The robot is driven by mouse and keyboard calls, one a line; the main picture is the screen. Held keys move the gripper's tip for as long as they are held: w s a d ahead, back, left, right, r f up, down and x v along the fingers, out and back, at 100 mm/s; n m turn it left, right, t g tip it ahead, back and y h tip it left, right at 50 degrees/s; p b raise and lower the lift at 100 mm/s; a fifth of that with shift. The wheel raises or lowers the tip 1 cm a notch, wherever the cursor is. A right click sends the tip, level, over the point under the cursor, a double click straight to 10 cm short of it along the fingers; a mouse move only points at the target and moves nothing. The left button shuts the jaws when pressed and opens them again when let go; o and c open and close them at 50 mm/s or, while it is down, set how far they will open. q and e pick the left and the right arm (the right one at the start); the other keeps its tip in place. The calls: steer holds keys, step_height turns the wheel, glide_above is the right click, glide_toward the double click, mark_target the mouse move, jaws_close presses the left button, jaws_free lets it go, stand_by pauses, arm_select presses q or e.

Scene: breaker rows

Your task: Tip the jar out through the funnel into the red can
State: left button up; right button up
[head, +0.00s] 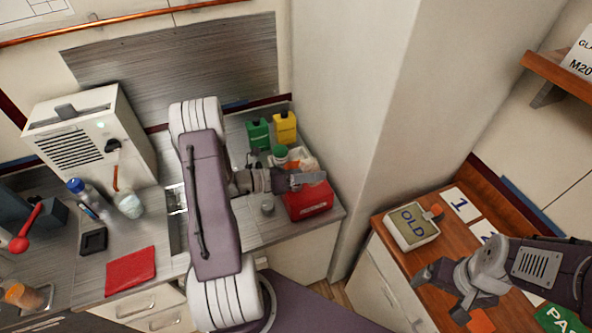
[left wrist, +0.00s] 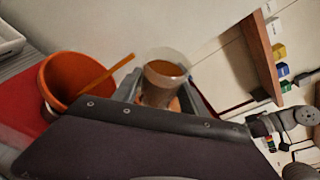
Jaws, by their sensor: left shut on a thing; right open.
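In the left wrist view, my left gripper (left wrist: 160,98) is shut on a clear jar (left wrist: 165,70) with brown contents. The jar is beside the orange funnel (left wrist: 52,75), which opens at the red can (left wrist: 18,115); my gripper hides part of their join. A thin orange strip reaches from the funnel toward the jar; I cannot tell what it is. In the head view, my left gripper (head: 295,180) is over the red can (head: 308,203) and partly hides the funnel and jar. My right gripper (head: 446,291) is open and empty near the wooden desk.
Green (head: 258,134) and yellow (head: 284,127) cans stand behind the red can. A small glass (head: 267,205) stands left of it. A wall corner (head: 385,130) rises to its right. A box marked OLD (head: 411,227) sits on the wooden desk.

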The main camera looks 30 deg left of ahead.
arm_select(q)
steer(key=shift+a, duration=0.2)
steer(key=shift+d+r+n+h, duration=0.1)
steer(key=shift+r+n+h, duration=0.05)
steer(key=shift+n+h, duration=0.15)
stand_by(0.3)
steer(key=shift+r, duration=0.15)
steer(key=shift+n, duration=0.4)
steer(key=shift+r+t, duration=0.15)
steer(key=shift+t, duration=0.15)
steer(key=shift+n+h, duration=0.3)
steer(key=shift+r, duration=0.15)
steer(key=shift+n+b, duration=0.3)
